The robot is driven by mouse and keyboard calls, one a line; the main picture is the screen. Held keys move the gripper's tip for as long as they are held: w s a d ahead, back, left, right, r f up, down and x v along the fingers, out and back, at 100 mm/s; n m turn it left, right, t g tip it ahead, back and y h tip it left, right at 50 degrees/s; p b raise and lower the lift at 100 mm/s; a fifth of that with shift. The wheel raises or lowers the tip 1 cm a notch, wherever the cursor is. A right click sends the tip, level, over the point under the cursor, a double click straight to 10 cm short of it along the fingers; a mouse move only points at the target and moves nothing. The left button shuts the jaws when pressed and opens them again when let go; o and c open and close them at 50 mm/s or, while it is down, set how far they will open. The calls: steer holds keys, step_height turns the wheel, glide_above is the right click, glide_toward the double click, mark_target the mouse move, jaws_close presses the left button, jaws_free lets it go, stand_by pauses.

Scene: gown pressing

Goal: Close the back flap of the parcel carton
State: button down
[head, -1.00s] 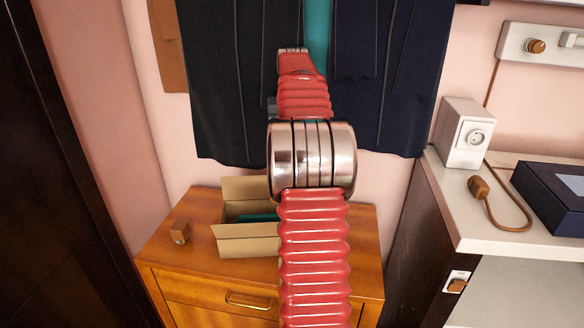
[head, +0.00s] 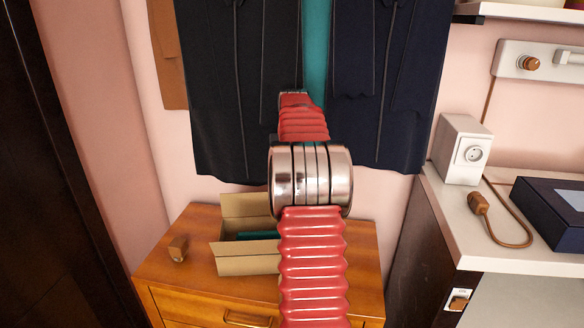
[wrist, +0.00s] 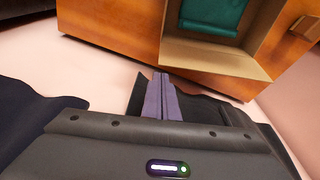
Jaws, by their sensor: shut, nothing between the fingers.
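The parcel carton stands on the wooden chest with teal cloth (head: 255,236) inside. Its back flap (head: 244,205) stands up on the wall side, and its front flap (head: 245,259) leans outward toward me. My arm hides the carton's right part in the head view. In the wrist view the carton (wrist: 253,32) is at the top, with the back flap (wrist: 213,58) on its near side and the cloth (wrist: 212,14) beyond. My gripper (wrist: 161,78) is shut and empty, its fingertips apart from the flap in the picture. In the head view my arm hides the gripper.
The chest (head: 190,275) has a small brown block (head: 178,249) left of the carton. Dark gowns (head: 235,90) hang behind my arm. At right a counter (head: 520,262) holds a white socket box (head: 462,150), a corded plug (head: 478,204) and a dark blue box (head: 555,210).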

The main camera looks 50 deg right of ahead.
steer(key=shift+x, duration=1.9)
steer(key=shift+a, duration=0.25)
